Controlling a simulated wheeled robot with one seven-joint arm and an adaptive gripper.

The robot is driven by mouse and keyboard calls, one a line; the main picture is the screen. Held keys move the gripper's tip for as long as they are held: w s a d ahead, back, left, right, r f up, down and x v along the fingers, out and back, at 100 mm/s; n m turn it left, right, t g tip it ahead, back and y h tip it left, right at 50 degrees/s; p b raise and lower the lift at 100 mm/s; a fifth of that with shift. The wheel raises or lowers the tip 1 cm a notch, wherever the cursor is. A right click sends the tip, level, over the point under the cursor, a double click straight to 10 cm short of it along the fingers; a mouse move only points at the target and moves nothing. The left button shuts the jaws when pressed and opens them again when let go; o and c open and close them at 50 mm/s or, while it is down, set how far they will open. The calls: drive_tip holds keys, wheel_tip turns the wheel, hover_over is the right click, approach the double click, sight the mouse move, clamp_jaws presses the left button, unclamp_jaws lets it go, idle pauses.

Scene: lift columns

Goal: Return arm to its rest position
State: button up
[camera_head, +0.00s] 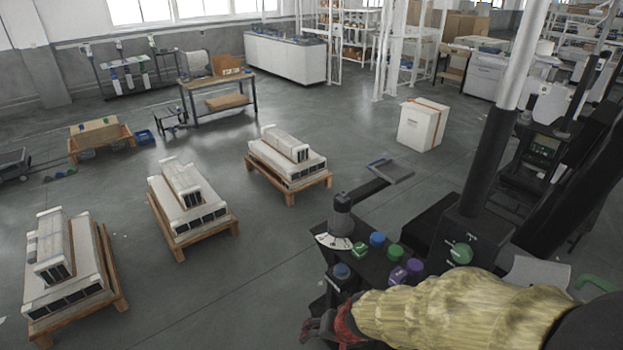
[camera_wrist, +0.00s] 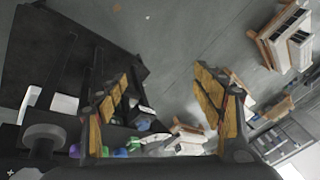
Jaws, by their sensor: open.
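My arm, in a pale yellow sleeve, reaches across the lower right of the head view. My gripper (camera_head: 330,326) is at its left end, low in the picture, dark with red parts. In the wrist view my gripper (camera_wrist: 160,84) has its two yellow-padded fingers well apart, with nothing held between them. Grey floor shows in the gap. Part of the gripper is cut off or hidden by the sleeve in the head view.
A dark console with coloured knobs (camera_head: 377,239) stands just beyond my gripper. Wooden pallets with white column parts (camera_head: 185,185) stand on the floor to the left. A white box (camera_head: 422,125) stands farther back. Open floor lies between.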

drive_tip(key=s+d+r+n+t+h+b, duration=0.2)
drive_tip(key=s+d+r+b, duration=0.7)
drive_tip(key=s+d+r, duration=0.3)
drive_tip(key=s+d, duration=0.1)
drive_tip(key=d, duration=0.2)
drive_tip(key=shift+d+r+h+b, duration=0.3)
drive_tip(key=shift+r+h, duration=0.1)
